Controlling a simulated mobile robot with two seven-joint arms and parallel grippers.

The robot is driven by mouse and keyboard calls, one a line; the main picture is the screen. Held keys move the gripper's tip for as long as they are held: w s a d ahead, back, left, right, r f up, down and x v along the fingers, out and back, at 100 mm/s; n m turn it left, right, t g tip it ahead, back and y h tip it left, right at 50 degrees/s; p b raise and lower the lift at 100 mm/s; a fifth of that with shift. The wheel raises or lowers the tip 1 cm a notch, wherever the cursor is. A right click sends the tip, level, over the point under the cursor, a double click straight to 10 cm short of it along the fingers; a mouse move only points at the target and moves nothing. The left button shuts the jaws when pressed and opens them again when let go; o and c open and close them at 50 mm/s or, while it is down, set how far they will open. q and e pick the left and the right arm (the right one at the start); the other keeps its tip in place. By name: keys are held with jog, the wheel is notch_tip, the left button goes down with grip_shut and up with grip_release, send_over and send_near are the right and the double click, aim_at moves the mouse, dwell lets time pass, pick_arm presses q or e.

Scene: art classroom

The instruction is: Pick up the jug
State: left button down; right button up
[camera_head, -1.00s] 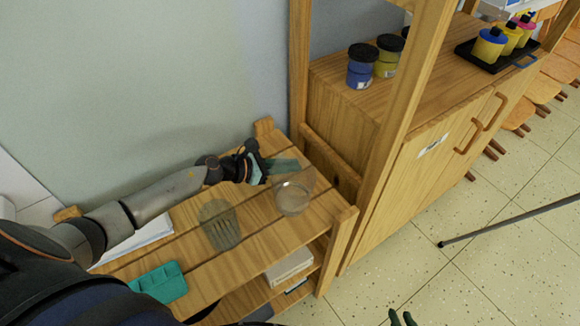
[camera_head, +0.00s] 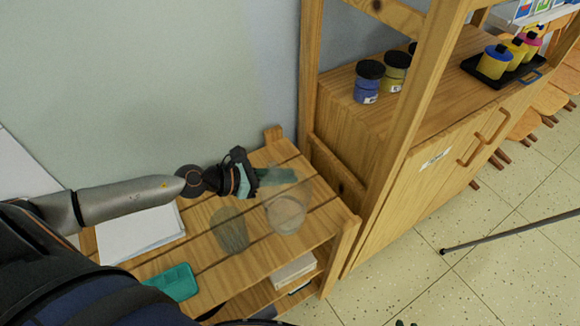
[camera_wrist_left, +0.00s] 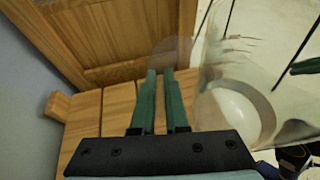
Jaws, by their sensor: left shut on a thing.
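The jug (camera_head: 287,214) is clear and see-through, with a pale round bottom, at the right end of the slatted wooden shelf (camera_head: 185,262). It also shows on the right of the left wrist view (camera_wrist_left: 236,112). My left gripper (camera_head: 284,176) reaches in from the left at the jug's upper side. In the left wrist view its green fingers (camera_wrist_left: 159,92) are close together, shut on the jug; the gripped part is clear and hard to make out. The jug looks upright; a gap under it is hard to judge.
A ribbed clear cup (camera_head: 230,231) stands left of the jug. A teal tray (camera_head: 174,281) and white paper (camera_head: 140,230) lie further left. A wooden cabinet (camera_head: 425,160) with paint jars (camera_head: 368,82) rises close on the right; a wall is behind.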

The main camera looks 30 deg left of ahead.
aim_at(267, 189)
pick_arm(q)
jog(key=shift+s+d+r, duration=0.1)
jog(key=shift+s+r, duration=0.3)
jog(key=shift+s, duration=0.45)
jog(key=shift+s+d+r, duration=0.1)
jog(key=shift+s+r, duration=0.25)
jog(key=shift+s, duration=0.45)
jog(key=shift+s+r, duration=0.4)
jog(key=shift+s, duration=0.45)
jog(key=shift+s+r, duration=0.3)
jog(key=shift+s, duration=0.05)
